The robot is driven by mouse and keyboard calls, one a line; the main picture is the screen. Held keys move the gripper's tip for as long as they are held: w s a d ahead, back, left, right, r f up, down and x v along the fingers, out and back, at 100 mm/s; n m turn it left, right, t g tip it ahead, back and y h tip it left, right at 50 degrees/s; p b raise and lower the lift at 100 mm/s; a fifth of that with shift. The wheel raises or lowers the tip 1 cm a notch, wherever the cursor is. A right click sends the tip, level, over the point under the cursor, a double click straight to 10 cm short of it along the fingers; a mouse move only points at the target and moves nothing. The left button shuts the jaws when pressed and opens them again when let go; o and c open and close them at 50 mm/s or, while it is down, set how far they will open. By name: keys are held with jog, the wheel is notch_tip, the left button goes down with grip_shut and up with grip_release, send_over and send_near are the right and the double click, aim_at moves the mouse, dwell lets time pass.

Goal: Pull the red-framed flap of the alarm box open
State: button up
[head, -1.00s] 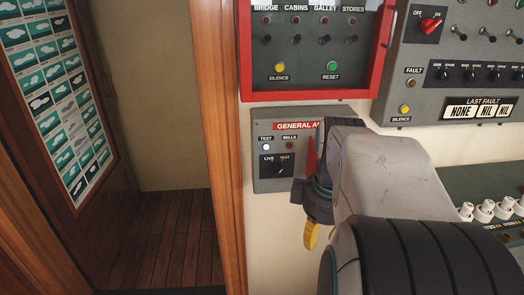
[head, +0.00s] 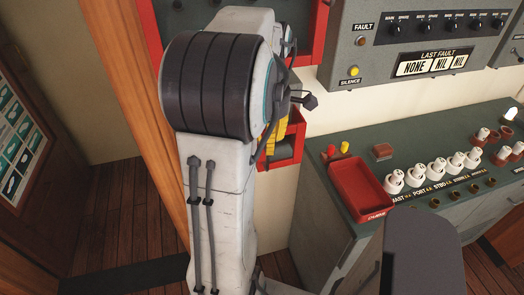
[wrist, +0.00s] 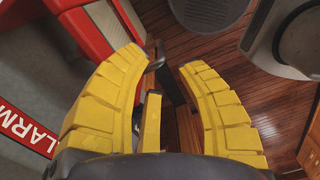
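The grey alarm box (wrist: 28,85) shows at the left of the wrist view, with part of its red ALARM label. The red-framed flap (wrist: 82,28) lies at the upper left there, beside my left finger. It also shows in the head view (head: 296,138), low on the wall behind my gripper. How far it stands open I cannot tell. My gripper (wrist: 163,62) is open, its yellow fingers spread. A small dark metal piece (wrist: 155,54) shows between the fingertips, not clearly gripped. In the head view my gripper (head: 273,140) is partly hidden by my arm.
A green-topped console (head: 350,165) with a red tray (head: 362,188) and several white plugs stands to the right. The grey fault panel (head: 415,50) is above it. A wooden door post (head: 165,100) is close to my arm's left.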

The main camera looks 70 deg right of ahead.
aim_at(268, 158)
jog(key=shift+a+f+p, duration=0.1)
jog(key=shift+f+p, duration=1.2)
jog(key=shift+f, duration=1.65)
grip_shut()
